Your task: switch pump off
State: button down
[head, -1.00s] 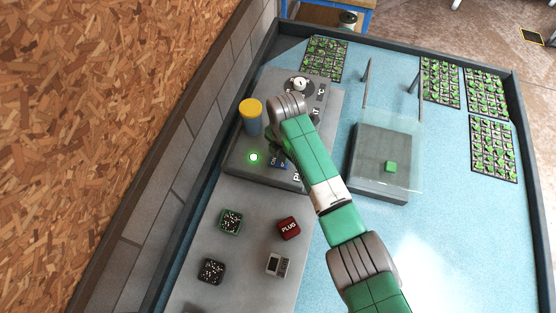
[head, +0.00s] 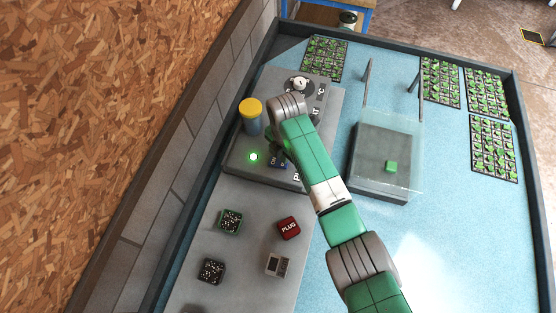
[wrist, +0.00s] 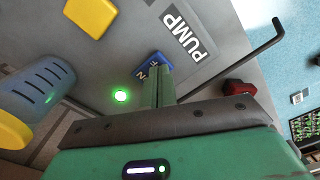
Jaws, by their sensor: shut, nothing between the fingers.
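The blue pump switch (wrist: 148,66) sits on the grey panel beside the PUMP label (wrist: 187,34). It has white lettering, partly covered by my fingers. My gripper (wrist: 157,70) is shut and empty, with its fingertips at the switch; I cannot tell whether they touch it. A round green light (wrist: 121,96) beside the switch is lit. In the head view the switch (head: 278,164) shows just past my wrist, the lit green light (head: 253,157) is to its left, and my arm hides much of the panel.
A clear-walled tray (head: 381,186) with a green cube (head: 391,166) is to the right. Several small blocks, including a red PLUG block (head: 289,228), are in front. A bent black rod (wrist: 250,58) rises nearby.

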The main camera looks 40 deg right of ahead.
jog(key=shift+f+b, duration=0.5)
jog(key=shift+f, duration=0.3)
jog(key=shift+r, duration=0.1)
notch_tip(320, 180, up, 7)
jog(key=p, duration=0.7)
dwell(0.3)
